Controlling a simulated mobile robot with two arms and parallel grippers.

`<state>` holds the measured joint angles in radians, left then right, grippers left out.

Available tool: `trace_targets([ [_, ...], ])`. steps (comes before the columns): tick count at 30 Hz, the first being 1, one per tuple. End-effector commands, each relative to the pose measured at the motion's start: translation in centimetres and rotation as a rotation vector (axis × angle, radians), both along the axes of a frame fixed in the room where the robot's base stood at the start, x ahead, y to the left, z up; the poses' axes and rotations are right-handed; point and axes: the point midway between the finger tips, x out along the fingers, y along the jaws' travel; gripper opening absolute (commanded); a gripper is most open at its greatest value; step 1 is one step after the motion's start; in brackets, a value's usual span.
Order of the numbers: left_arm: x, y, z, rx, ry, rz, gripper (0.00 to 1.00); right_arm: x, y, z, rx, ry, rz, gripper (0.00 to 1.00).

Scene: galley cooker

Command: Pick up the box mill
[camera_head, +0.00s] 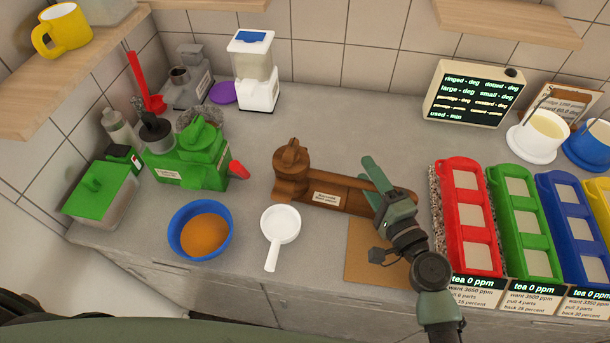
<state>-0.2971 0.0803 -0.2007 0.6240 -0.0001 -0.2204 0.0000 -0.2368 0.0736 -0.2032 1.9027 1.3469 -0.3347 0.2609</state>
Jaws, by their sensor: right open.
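A long brown wooden box (340,191) with a round knobbed turret at its left end and a pale label lies on the grey worktop. It looks like the box mill, but its label is too small to read surely. The fingers and wrist hide part of that end. I cannot tell whether they touch the box. My left gripper is not in view.
A brown board (366,255) lies in front of the box. A white scoop (281,225) and a blue bowl (177,240) of orange powder stand left of it. A green machine (200,165) is further left. Coloured trays (472,262) are close on the right. Behind the box is free.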

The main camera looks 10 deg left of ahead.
Motion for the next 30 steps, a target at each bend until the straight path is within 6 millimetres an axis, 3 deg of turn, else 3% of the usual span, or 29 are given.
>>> trace_targets([
  [3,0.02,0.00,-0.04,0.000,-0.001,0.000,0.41,-0.03,-0.02,-0.04,0.000,0.000,0.000,0.43],
  [8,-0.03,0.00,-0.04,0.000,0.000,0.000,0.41,-0.04,-0.03,-0.03,0.000,0.000,0.000,0.00],
  [30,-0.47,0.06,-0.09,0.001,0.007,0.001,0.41,-0.04,-0.06,-0.05,-0.001,0.001,0.000,0.00],
])
